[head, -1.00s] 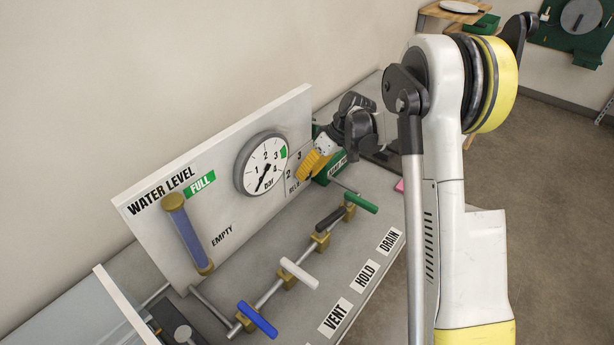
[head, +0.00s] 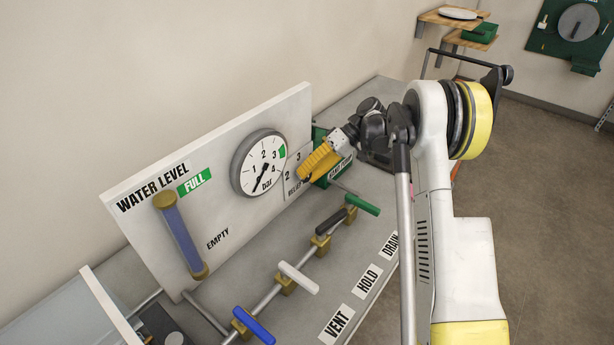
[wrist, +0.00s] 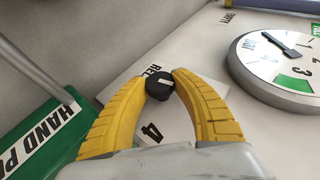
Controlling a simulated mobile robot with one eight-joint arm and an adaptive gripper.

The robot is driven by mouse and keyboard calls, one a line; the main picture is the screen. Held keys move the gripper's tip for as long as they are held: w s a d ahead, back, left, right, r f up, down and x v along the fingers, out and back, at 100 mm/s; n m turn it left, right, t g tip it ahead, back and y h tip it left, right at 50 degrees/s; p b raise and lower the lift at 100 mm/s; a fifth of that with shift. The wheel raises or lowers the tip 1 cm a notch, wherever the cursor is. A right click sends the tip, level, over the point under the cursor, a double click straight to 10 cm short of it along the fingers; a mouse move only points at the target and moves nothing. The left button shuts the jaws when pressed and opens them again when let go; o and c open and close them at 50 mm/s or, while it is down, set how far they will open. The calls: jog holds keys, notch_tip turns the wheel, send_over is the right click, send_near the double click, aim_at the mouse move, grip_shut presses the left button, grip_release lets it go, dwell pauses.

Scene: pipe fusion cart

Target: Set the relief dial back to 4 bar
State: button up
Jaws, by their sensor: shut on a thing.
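The relief dial is a small black knob (wrist: 159,86) with a white mark on its face, seen in the wrist view. It stands on a white scale plate, where a 4 (wrist: 152,132) and part of the relief label show. I cannot read which number the mark points to. My gripper (wrist: 160,80) has its yellow fingertips shut on the knob, one on each side. In the head view my gripper (head: 303,175) reaches the panel from the right and hides the knob; a 2 and a 3 show on the scale plate (head: 290,184).
The pressure gauge (head: 258,163) is left of the dial, its needle pointing low left. The green hand pump box (head: 320,137) is close by on the right. Several valve levers, including a green one (head: 362,205), stand in front. A water level tube (head: 182,238) is further left.

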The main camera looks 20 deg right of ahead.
jog(key=o, duration=1.2)
notch_tip(320, 180, up, 10)
